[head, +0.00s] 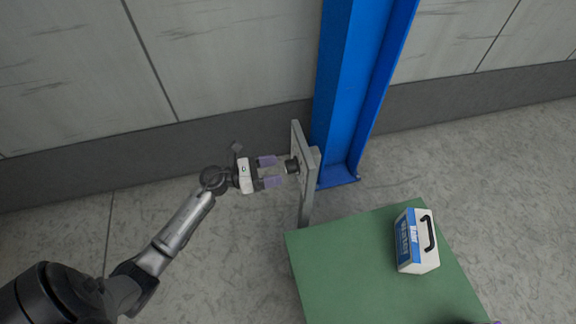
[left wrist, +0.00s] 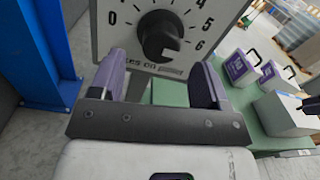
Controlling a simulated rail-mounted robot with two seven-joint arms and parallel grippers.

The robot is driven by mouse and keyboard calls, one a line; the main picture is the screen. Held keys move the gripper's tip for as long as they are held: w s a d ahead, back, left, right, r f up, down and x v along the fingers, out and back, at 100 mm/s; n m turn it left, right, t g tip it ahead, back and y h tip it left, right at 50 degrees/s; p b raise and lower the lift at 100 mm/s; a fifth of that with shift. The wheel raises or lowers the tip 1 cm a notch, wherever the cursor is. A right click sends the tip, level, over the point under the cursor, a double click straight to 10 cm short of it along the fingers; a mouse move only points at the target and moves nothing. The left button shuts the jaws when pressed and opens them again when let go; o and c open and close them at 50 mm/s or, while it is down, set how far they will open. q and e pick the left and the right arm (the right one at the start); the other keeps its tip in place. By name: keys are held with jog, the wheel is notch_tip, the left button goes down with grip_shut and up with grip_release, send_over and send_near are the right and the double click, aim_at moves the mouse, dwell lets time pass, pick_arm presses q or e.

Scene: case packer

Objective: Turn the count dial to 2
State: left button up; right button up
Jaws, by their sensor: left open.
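The count dial is a black round knob (left wrist: 158,36) on a pale panel with printed numbers from 0 to 6 around it. It also shows edge-on in the head view (head: 292,166). I cannot tell clearly which number its pointer faces. My left gripper (head: 270,171) is open in front of the panel, its two purple fingers pointing at the knob. In the left wrist view the fingers (left wrist: 163,80) stand apart below and to either side of the knob, not closed on it.
The panel (head: 306,185) stands by a blue post (head: 345,90). A green table (head: 350,260) at the lower right carries a white and blue case (head: 427,256) with a black handle. Purple-labelled cases (left wrist: 238,68) show at the right of the wrist view.

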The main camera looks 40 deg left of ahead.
aim_at(287, 168)
pick_arm(q)
jog(key=shift+x, duration=2.4)
jog(key=shift+c, duration=0.3)
jog(key=shift+s, duration=0.2)
jog(key=c, duration=0.9)
